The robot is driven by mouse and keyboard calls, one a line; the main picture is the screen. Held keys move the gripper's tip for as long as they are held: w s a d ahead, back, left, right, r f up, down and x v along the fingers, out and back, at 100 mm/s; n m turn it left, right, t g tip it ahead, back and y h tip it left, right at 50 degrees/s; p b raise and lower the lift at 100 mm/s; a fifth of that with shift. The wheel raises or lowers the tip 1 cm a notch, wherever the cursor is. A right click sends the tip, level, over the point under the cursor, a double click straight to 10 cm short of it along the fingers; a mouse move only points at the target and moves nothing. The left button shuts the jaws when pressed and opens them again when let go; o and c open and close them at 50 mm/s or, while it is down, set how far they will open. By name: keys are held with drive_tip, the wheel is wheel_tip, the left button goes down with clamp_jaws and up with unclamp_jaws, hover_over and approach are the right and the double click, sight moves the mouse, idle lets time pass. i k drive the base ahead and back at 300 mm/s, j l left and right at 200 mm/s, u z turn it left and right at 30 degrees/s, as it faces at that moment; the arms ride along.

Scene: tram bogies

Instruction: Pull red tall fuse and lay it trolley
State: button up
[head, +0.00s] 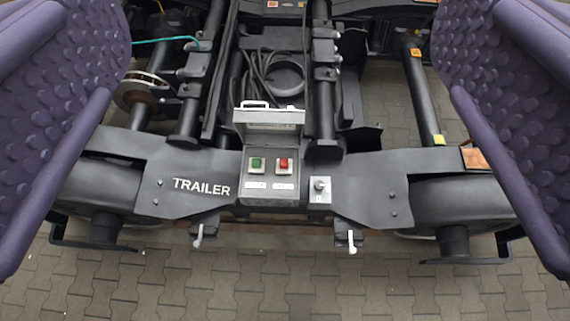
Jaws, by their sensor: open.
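A small red piece (283,163) sits in a white square mount on the right of a dark box (268,188) in the middle of the bogie frame. It may be the red fuse, but its height cannot be told from above. A similar green piece (256,163) sits to its left. The purple, dimpled jaws of my gripper (285,150) stand wide apart at the left and right picture edges. They are open, with nothing between them close by. No trolley is in view.
The box's lid (268,122) with a white handle stands raised behind the pieces. A switch plate (319,190) is at right. Dark bogie beams marked TRAILER (201,186), rods and coiled cables (262,75) surround the box. Bare paving (285,285) lies in front.

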sight(284, 162)
drive_tip(key=i, duration=0.5)
drive_tip(key=i+j+z, duration=0.1)
drive_tip(key=i, duration=0.4)
